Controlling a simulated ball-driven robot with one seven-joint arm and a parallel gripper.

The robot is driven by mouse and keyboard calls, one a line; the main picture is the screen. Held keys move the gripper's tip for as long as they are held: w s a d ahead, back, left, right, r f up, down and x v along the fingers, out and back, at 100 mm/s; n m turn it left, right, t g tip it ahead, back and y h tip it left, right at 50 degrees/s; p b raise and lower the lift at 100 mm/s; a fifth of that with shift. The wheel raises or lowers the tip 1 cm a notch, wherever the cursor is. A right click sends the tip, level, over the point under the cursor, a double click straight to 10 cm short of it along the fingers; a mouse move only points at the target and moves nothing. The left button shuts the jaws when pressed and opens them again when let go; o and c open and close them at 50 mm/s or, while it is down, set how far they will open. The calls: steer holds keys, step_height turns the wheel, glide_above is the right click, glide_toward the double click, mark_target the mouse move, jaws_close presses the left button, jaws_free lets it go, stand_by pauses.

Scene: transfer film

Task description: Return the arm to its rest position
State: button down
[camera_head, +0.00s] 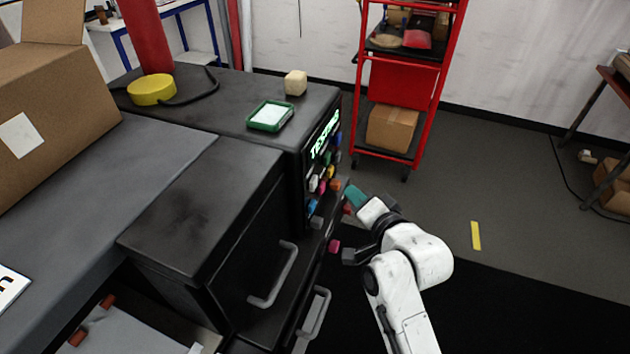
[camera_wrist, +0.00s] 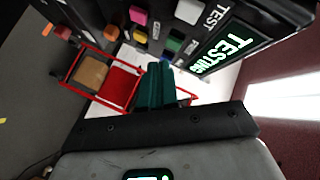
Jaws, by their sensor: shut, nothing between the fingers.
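My gripper (camera_head: 355,195) is shut and empty, its teal fingers pressed together. In the head view it is just right of the dark machine's panel of coloured buttons (camera_head: 320,180). My white arm (camera_head: 405,285) bends up to it from the bottom of the picture. In the wrist view the teal fingers of my gripper (camera_wrist: 155,88) point toward the red cart, with the button panel and the lit "TESTING" sign (camera_wrist: 222,48) above and to the right. I cannot tell how far the fingertips are from the buttons.
The dark machine (camera_head: 250,95) bears a green-rimmed tray (camera_head: 270,116) and a pale block (camera_head: 296,83). Handles (camera_head: 275,280) stick out from its front. A red cart (camera_head: 445,75) with boxes stands behind. Floor on the right (camera_head: 540,240) is mostly clear.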

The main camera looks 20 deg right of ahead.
steer(key=s+d+f+n+g+h, duration=0.1)
steer(key=s+f+n+g, duration=0.4)
steer(key=s+f, duration=0.75)
steer(key=s+d+f+n+g, duration=0.1)
steer(key=s+d+g, duration=0.1)
steer(key=s, duration=0.6)
steer(key=s+d+f+n+g+h, duration=0.1)
steer(key=s+g, duration=0.3)
steer(key=s, duration=0.4)
steer(key=s+d+f+n+g, duration=0.1)
steer(key=s+d+g, duration=0.1)
steer(key=s, duration=0.6)
steer(key=shift+d+f+n+g+h, duration=0.25)
steer(key=shift+d+n+g+h, duration=0.15)
steer(key=shift+g, duration=0.2)
